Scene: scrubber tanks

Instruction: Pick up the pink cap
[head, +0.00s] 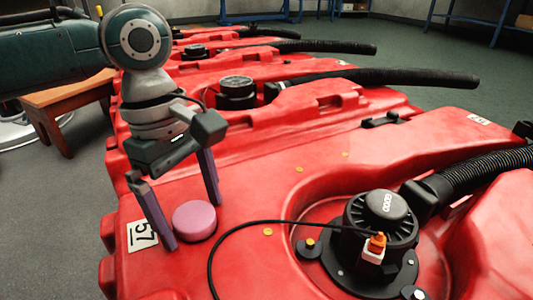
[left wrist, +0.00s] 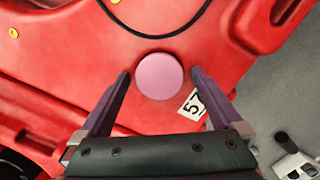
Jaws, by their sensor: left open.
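The pink cap (head: 194,220) is a round disc on the red tank (head: 290,195), near the tank's left end and beside the white label. My left gripper (head: 192,225) is open above the tank, fingers pointing down, with the cap close by its fingertips in the head view. In the left wrist view the cap (left wrist: 159,76) lies ahead of and between the two open fingertips (left wrist: 159,73), with no finger seen touching it. How far the fingertips are above the tank is hard to tell. My right gripper is not in view.
A black motor (head: 381,220) with a thin black cable (head: 250,224) stands right of the cap. A white label marked 57 (head: 141,235) is at the tank's left edge. More red tanks with black hoses (head: 400,77) line up behind. A wooden stool (head: 62,100) stands at left.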

